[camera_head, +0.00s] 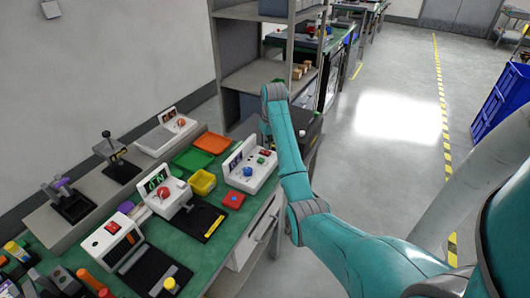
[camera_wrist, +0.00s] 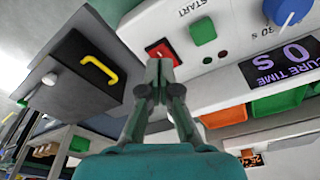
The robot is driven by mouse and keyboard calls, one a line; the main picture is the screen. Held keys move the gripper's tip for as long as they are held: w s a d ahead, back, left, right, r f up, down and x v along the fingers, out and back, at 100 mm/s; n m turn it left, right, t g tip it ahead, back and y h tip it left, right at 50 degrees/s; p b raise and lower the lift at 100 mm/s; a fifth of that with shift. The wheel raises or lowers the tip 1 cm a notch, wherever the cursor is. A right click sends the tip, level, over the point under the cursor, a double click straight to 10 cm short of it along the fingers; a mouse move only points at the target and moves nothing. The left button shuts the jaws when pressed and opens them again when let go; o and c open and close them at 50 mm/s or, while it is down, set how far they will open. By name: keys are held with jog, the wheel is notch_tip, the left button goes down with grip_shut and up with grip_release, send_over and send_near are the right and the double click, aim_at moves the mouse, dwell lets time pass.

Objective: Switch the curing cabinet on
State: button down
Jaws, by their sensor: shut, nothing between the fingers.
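The curing cabinet's white control panel (camera_wrist: 135,30) fills the upper part of the wrist view, turned in the picture. It carries a red rocker switch (camera_wrist: 162,49), a green START button (camera_wrist: 202,31), a blue knob (camera_wrist: 286,9) and a purple-lettered CURE TIME display (camera_wrist: 283,66) reading 0 s. My gripper (camera_wrist: 160,68) is shut and empty, its fingertips overlapping the near edge of the red switch. I cannot tell whether they touch it. In the head view the white panel (camera_head: 262,179) stands at the bench's right end; my arm hides the gripper there.
A dark grey box with a yellow handle (camera_wrist: 98,70) stands beside the panel. Green (camera_head: 193,159), orange (camera_head: 212,142) and yellow (camera_head: 202,182) trays lie on the green bench. Other consoles (camera_head: 165,192) line the bench. The floor to the right is clear up to a blue crate (camera_head: 502,101).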

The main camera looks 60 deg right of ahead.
jog(key=shift+f, duration=1.05)
dwell(0.9)
dwell(0.4)
